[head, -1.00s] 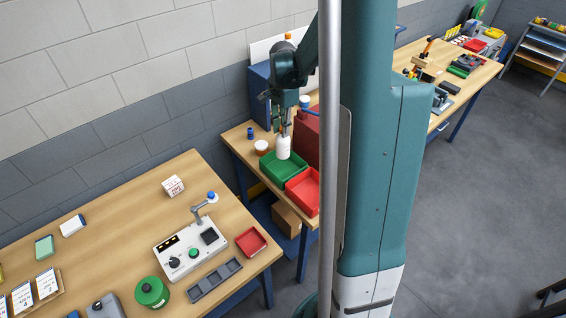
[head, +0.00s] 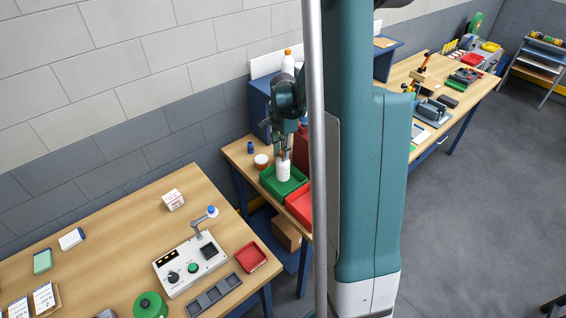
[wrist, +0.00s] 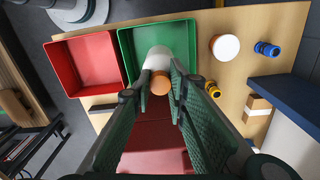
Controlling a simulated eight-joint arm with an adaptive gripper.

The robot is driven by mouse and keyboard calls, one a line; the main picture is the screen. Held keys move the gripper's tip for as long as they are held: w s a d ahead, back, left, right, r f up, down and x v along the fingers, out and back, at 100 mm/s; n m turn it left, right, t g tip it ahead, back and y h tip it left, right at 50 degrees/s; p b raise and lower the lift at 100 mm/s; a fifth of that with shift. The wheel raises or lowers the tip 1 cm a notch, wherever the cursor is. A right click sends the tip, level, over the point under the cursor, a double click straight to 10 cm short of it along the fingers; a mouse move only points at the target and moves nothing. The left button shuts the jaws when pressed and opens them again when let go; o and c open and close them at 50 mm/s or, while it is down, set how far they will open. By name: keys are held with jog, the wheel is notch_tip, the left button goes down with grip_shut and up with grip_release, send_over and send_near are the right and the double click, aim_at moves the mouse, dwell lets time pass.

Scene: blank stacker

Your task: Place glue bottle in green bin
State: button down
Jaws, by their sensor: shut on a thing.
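The glue bottle is white with an orange cap; it is upright in my gripper in the head view (head: 283,172) and seen from above in the wrist view (wrist: 158,57). My gripper (wrist: 160,80) is shut on its cap end, with the fingers pointing down. The green bin (head: 286,195) is right beneath; the bottle's lower part is within its outline, and it also shows in the wrist view (wrist: 185,38). I cannot tell whether the bottle touches the bin floor.
A red bin (head: 299,207) adjoins the green one. A white-topped round container (wrist: 225,47) and a small blue item (wrist: 267,48) stand beside the green bin. A similar orange-capped white bottle (head: 288,64) stands higher up behind my arm. A blue shelf edge (wrist: 285,98) is close by.

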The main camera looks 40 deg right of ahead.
jog(key=shift+f, duration=0.6)
jog(key=shift+f, duration=2.3)
jog(key=c, duration=2.3)
grip_release()
jog(key=shift+r, duration=0.1)
jog(key=shift+o, duration=0.2)
jog(key=shift+r+p, duration=0.2)
jog(key=shift+p, duration=0.1)
jog(key=shift+r+b, duration=0.55)
jog(key=shift+r, duration=5.4)
jog(key=shift+a, duration=0.1)
